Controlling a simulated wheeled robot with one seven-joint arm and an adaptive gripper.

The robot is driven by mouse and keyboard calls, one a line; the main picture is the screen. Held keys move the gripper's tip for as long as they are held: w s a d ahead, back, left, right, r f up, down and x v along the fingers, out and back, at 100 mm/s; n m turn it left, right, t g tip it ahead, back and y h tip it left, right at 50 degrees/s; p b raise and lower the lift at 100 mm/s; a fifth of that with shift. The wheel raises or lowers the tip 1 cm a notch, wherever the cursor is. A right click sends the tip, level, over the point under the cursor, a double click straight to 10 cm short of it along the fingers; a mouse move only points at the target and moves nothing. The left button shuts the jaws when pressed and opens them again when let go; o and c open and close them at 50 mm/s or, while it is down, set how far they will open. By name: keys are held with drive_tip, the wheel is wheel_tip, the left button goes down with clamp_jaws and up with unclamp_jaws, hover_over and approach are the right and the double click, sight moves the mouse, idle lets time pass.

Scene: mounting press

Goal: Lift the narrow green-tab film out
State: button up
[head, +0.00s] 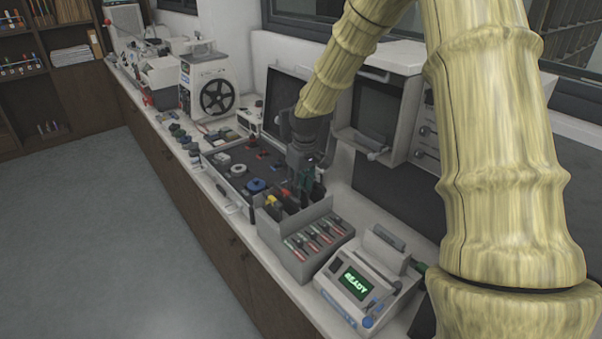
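A grey divided holder (307,219) stands on the counter with several dark film pieces upright in its slots. A yellow tab (271,200) and a red tab (285,193) show at the holder's left part. A dark green piece (306,178) shows at the back right of the holder, right under my gripper. I cannot tell its width. My gripper (307,170) points down over this end of the holder, at or very near the green piece. Its fingers are small, dark and partly merged with the films, so its grip is unclear.
A device with a green READY display (356,283) stands right of the holder. A dark tray (243,163) with reels lies to the left. Grey-framed panels (372,112) stand close behind. A reel machine (209,86) is farther left.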

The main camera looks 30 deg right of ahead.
drive_tip(key=shift+w+a+f+p, duration=0.15)
drive_tip(key=shift+f+p, duration=0.15)
drive_tip(key=shift+f, duration=0.95)
drive_tip(key=shift+w+d+f+p, duration=0.15)
drive_tip(key=shift+f+p, duration=0.1)
drive_tip(key=shift+f, duration=0.95)
clamp_jaws()
